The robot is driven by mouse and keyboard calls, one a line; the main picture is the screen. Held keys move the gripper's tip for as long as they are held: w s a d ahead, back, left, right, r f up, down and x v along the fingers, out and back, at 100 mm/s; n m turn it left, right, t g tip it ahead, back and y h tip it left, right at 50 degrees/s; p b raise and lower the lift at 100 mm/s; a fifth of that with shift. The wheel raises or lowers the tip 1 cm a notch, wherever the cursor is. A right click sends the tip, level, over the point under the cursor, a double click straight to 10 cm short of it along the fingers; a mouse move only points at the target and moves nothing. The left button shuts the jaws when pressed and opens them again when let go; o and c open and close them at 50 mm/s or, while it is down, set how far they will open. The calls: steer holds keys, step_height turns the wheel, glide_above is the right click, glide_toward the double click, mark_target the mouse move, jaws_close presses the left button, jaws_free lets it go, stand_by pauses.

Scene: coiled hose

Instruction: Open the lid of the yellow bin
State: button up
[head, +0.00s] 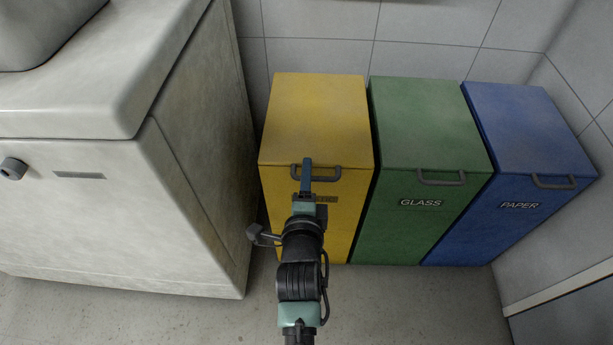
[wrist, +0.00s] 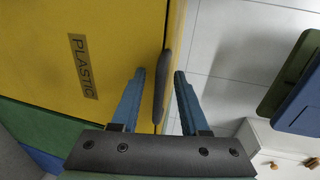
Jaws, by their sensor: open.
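The yellow bin (head: 318,118) stands at the left of a row of three, with its lid down. Its grey handle (head: 331,175) sits at the lid's front edge. My gripper (head: 307,162) is in front of it and covers part of the handle and the label. In the wrist view, the yellow bin (wrist: 60,60) shows its PLASTIC label. My gripper (wrist: 160,74) is open there, with one blue finger on each side of the grey handle (wrist: 161,88). The fingers look apart from the handle; exact contact cannot be told.
A green GLASS bin (head: 425,120) and a blue PAPER bin (head: 525,130) stand close at the right. A large whitish machine (head: 120,190) stands at the left. A tiled wall (head: 420,35) is behind the bins. The floor (head: 400,305) in front is clear.

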jaws_close()
steer(key=shift+f, duration=0.1)
